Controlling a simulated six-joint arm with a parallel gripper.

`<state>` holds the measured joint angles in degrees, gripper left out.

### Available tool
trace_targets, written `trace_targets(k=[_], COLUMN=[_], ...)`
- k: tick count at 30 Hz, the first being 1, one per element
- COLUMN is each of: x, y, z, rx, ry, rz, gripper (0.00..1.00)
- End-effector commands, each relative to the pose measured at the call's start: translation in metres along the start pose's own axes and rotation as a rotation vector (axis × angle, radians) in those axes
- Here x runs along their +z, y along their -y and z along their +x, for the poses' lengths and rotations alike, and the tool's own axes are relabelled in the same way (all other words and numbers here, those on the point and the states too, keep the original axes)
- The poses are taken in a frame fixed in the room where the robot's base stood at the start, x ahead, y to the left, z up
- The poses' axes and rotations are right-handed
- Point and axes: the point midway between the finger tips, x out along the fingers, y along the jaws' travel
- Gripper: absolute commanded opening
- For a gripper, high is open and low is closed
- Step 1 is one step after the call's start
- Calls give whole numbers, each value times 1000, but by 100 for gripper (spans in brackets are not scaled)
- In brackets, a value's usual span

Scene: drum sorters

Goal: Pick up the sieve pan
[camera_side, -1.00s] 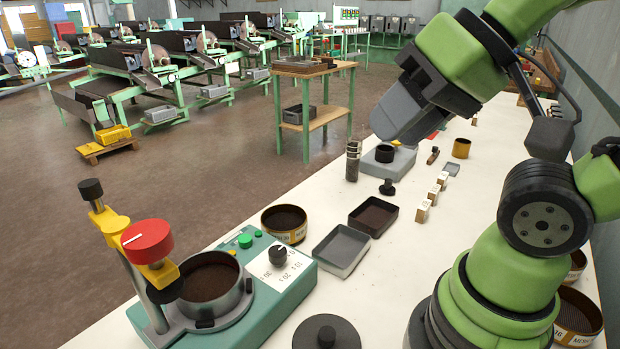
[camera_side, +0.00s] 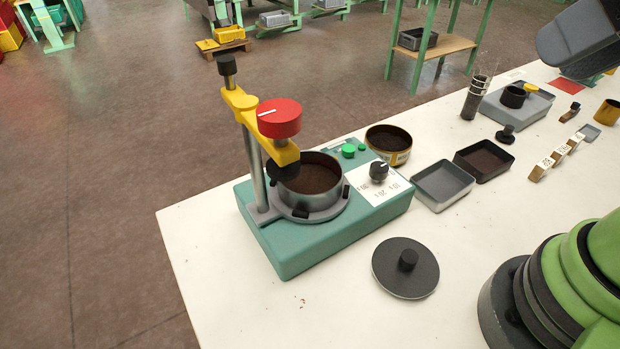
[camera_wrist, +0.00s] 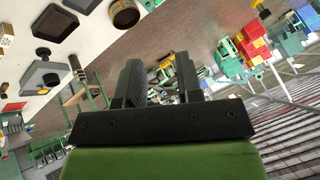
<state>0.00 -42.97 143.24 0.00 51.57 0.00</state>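I cannot tell for sure which round vessel is the sieve pan. A steel round pan (camera_side: 330,195) with dark grains sits on the teal shaker (camera_side: 300,257), under a yellow clamp arm (camera_side: 243,108) with a red knob (camera_side: 279,117). A brass-sided round pan (camera_side: 398,158) with dark contents stands behind the shaker; a round brass pan also shows in the wrist view (camera_wrist: 124,17). My gripper (camera_wrist: 160,80) is open and empty in the wrist view, its two fingers apart. It hangs above the bench, far from the shaker. Only its grey end shows at the side view's upper right.
A round dark lid (camera_side: 405,278) lies on the white bench in front of the shaker. A grey tray (camera_side: 442,195) and a dark-filled tray (camera_side: 484,171) stand to the right. Beyond are a grey device with a black cup (camera_side: 514,96) and small labelled blocks (camera_side: 541,169).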

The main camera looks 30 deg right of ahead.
Motion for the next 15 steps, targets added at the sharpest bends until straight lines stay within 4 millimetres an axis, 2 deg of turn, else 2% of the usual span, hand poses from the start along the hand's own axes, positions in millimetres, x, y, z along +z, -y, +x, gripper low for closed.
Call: trace_targets(k=[11, 15], x=[0, -9], y=[0, 5], z=[0, 3], rx=[0, 8], ry=[1, 30], rz=[-1, -30], gripper=[36, 36])
